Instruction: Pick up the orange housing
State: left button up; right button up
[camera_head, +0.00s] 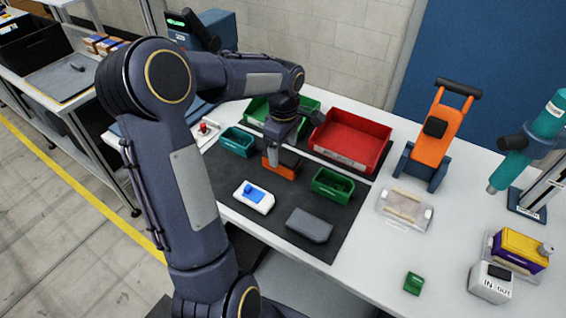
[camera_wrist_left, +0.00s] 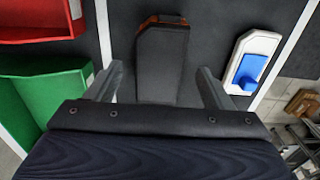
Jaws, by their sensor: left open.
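The orange housing (camera_head: 281,172) lies on the dark mat, its orange side facing the head camera and a dark top above it. In the left wrist view, the housing (camera_wrist_left: 160,55) shows mostly as a dark block with orange at its far end. My left gripper (camera_head: 273,155) is right above the housing, pointing down. In the left wrist view its two fingers (camera_wrist_left: 159,75) are open, one on each side of the near end of the block, with gaps visible. Whether the fingertips are level with the block is unclear. My right gripper is not in view.
On the mat are a white-and-blue device (camera_head: 254,197), a grey block (camera_head: 310,225), a green bin (camera_head: 332,185) and a teal bin (camera_head: 237,141). A red bin (camera_head: 350,138) and a larger green bin (camera_head: 257,110) stand behind. An orange stand (camera_head: 433,136) is further right.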

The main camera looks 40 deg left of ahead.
aim_at(284, 155)
pick_arm(q)
notch_tip(284, 155, down, 4)
jog(key=shift+f+p, duration=0.2)
jog(key=shift+p, duration=0.15)
jog(key=shift+c, duration=0.4)
jog(key=c, duration=1)
jog(key=shift+c, duration=0.3)
jog(key=shift+r, duration=0.15)
